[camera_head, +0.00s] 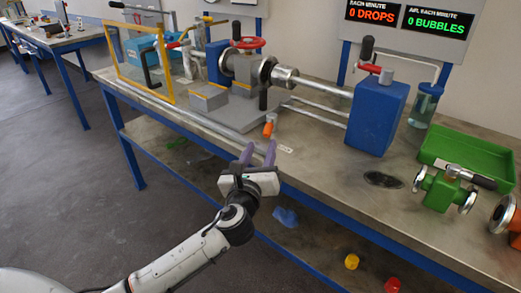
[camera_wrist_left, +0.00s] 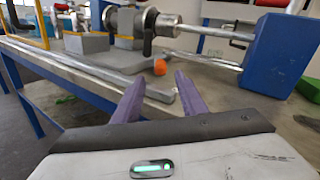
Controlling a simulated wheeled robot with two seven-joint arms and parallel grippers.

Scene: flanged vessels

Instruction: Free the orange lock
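The orange lock (camera_head: 269,126) is a small orange piece at the front edge of the grey base plate, below the valve with the red handwheel (camera_head: 248,42). In the left wrist view the lock (camera_wrist_left: 160,67) shows beyond the fingertips, between them. My left gripper (camera_head: 259,150) is open, with two purple fingers pointing at the lock. It is at the bench's front edge, apart from the lock, with nothing between the fingers. In the left wrist view my left gripper (camera_wrist_left: 158,85) also shows spread and empty. My right gripper is not in view.
A blue block (camera_head: 375,118) with pipes stands right of the lock. A yellow-framed guard (camera_head: 143,72) stands at the left. A green tray (camera_head: 465,152) and a green valve (camera_head: 442,190) are at the right. A metal bar (camera_wrist_left: 80,70) lies along the bench's front.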

